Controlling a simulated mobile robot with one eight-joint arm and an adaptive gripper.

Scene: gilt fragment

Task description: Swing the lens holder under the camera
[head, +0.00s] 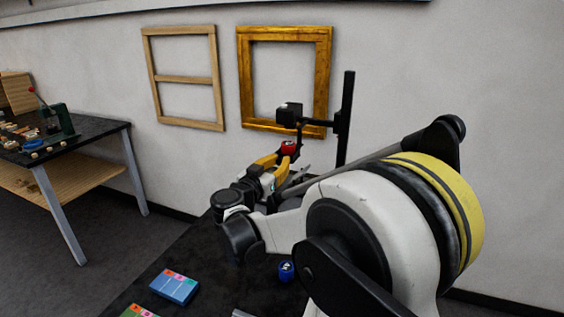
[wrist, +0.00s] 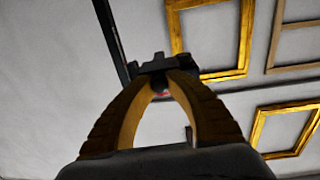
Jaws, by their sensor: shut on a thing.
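The camera (head: 289,113) is a small black box held out from a tall black upright post (head: 346,120). The lens holder (head: 289,147), a small part with a red top, shows just below the camera in the head view. My gripper (head: 275,163), with yellow fingers, reaches it from the lower left and is shut on it. In the wrist view the fingertips (wrist: 160,84) come together on a dark part with a sliver of red, in front of the black camera body (wrist: 157,65). The fingers hide most of the holder, so its exact alignment cannot be told.
A gold frame (head: 245,85) and a wooden frame (head: 158,120) hang on the wall behind. The dark bench (head: 215,270) bears a blue box (head: 174,287) and a small blue round item (head: 286,270). A side table (head: 95,140) stands at left.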

